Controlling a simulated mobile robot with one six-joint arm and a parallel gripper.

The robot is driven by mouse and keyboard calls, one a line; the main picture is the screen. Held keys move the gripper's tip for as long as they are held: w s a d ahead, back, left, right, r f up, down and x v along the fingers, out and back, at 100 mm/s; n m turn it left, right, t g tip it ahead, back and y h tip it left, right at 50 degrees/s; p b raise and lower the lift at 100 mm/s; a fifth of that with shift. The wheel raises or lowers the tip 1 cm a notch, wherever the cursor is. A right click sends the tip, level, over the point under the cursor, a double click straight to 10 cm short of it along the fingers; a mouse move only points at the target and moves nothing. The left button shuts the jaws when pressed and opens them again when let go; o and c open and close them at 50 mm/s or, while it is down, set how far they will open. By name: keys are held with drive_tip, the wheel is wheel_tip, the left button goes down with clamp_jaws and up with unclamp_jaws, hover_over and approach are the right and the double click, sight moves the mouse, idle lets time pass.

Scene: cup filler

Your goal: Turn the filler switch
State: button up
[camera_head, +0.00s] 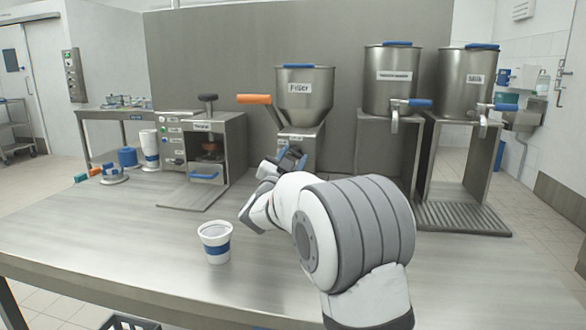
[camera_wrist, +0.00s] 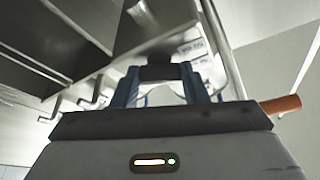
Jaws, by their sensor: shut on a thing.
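The filler (camera_head: 304,98) is a metal hopper labelled "Filler" at the back middle of the table in the head view. An orange lever (camera_head: 253,99) sticks out at its left, and the lever's end (camera_wrist: 283,105) also shows at the right of the wrist view. My gripper (camera_head: 291,157) is at the lower front of the filler. In the wrist view its two blue fingers are closed about a dark piece, the filler switch (camera_wrist: 158,70). The switch's angle is hard to read, and my wrist and fingers cover much of it in the head view.
A white cup with a blue band (camera_head: 215,241) stands upright on the table (camera_head: 120,235), left of my arm. A machine with a blue-handled drawer (camera_head: 204,175) is left of the filler. Two labelled metal dispensers (camera_head: 392,80) stand at the right. The front left of the table is clear.

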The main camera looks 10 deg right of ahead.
drive_tip(key=shift+m+g+h+b, duration=0.3)
drive_tip(key=shift+m+g, duration=0.1)
drive_tip(key=shift+m, duration=0.8)
drive_tip(key=shift+m+g+h+b, duration=0.2)
drive_tip(key=shift+m+g+b, duration=0.15)
drive_tip(key=shift+m, duration=0.85)
drive_tip(key=shift+g, duration=0.25)
drive_tip(key=o, duration=1)
drive_tip(key=shift+r, duration=0.1)
wheel_tip(320, 180, up, 10)
drive_tip(key=p, duration=0.3)
